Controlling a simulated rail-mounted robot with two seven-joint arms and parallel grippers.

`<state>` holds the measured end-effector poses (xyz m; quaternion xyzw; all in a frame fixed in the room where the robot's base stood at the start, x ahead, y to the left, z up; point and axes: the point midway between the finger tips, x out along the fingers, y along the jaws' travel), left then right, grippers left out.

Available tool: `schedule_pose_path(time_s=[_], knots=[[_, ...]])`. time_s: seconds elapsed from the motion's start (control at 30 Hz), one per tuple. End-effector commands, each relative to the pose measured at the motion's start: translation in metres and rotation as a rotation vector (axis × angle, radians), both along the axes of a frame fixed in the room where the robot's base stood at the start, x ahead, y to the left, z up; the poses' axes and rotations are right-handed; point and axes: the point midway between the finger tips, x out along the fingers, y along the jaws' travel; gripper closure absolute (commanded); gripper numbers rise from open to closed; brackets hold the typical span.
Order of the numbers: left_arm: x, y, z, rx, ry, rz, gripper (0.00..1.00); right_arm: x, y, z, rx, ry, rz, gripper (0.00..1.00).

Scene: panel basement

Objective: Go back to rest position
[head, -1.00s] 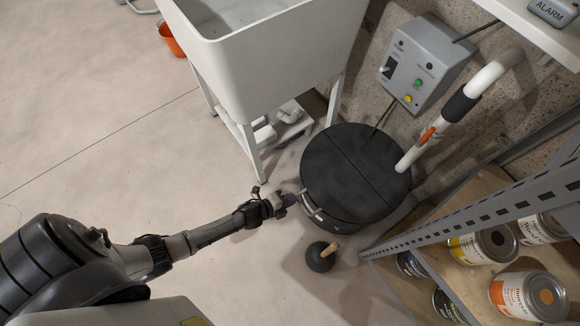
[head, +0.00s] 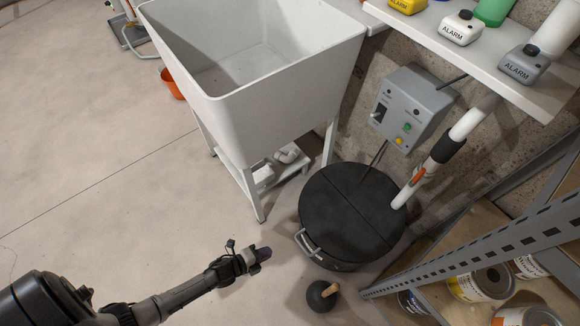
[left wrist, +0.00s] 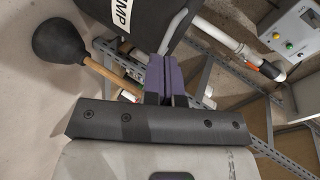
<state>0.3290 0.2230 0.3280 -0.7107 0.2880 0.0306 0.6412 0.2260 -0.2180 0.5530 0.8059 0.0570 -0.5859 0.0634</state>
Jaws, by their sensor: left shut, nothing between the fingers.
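My left gripper (head: 262,254) is in the lower middle of the head view, left of the round black sump lid (head: 350,212). It is shut and empty, and apart from the lid and its metal handle (head: 308,244). In the left wrist view its purple fingers (left wrist: 172,75) are pressed together. My right gripper is not in view.
A plunger (head: 322,295) stands on the floor near the lid. A white utility sink (head: 260,70) is behind, beside a grey control box (head: 412,106) and white pipe (head: 470,122). A metal shelf (head: 480,250) with paint cans is at right. The left floor is clear.

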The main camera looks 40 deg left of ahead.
Motion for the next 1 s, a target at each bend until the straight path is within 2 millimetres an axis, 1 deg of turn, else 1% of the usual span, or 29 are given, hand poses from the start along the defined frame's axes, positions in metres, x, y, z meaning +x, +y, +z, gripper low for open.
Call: schedule_pose_path(time_s=[0.23,0.33,0.47,0.53,0.63,0.77,0.87,0.97,1.0], knots=[[-0.001,0.0,0.0,-0.003,0.001,0.002,1.0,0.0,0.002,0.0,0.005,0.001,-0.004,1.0],[-0.001,0.002,-0.001,-0.039,0.025,0.027,1.0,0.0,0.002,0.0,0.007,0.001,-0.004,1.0],[-0.005,0.021,-0.02,-0.048,0.169,0.181,1.0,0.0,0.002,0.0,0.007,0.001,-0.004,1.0],[-0.01,0.037,-0.033,-0.049,0.273,0.31,1.0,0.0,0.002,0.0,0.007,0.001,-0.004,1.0],[-0.011,0.054,-0.035,-0.072,0.392,0.512,1.0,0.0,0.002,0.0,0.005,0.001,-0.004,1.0],[-0.008,0.065,-0.016,-0.132,0.504,0.764,1.0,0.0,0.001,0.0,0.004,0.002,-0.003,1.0],[-0.005,0.067,0.01,-0.199,0.579,0.945,1.0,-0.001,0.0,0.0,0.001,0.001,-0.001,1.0],[-0.006,0.06,0.048,-0.283,0.654,1.103,1.0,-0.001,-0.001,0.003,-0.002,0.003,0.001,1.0],[-0.008,0.055,0.071,-0.319,0.688,1.158,1.0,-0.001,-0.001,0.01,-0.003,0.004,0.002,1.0]])
